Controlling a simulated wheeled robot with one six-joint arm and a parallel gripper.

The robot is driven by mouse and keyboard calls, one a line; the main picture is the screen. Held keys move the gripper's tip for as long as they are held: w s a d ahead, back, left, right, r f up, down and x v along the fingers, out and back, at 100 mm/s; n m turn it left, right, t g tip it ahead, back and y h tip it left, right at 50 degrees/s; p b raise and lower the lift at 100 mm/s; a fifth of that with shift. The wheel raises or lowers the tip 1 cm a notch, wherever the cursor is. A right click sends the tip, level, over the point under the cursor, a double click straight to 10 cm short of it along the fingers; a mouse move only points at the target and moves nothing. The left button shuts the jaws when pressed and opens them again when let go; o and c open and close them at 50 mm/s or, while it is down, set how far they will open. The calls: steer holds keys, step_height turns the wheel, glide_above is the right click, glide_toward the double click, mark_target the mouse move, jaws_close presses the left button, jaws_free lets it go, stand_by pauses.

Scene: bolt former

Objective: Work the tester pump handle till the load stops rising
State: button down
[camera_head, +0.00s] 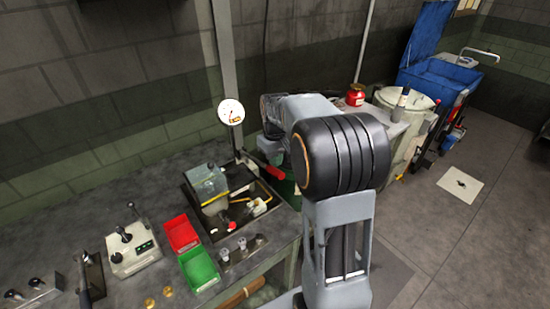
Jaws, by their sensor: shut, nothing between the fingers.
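A dark lever with a red grip, which looks like the pump handle (272,173), slants down to the right from the gauge stem toward my arm. My arm's large dark joint and grey links fill the middle right. My gripper is not visible, so its contact with the handle cannot be told.
A control box (132,248) with levers and brass pieces (150,303) lie further left. A blue container (440,80) stands back right. The right floor is mostly clear.

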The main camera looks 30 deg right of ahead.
steer(key=shift+f, duration=0.1)
step_height(320, 180, down, 11)
steer(key=b, duration=0.7)
steer(key=shift+b, duration=0.4)
stand_by(0.5)
step_height(320, 180, up, 11)
steer(key=p, duration=0.9)
stand_by(1.2)
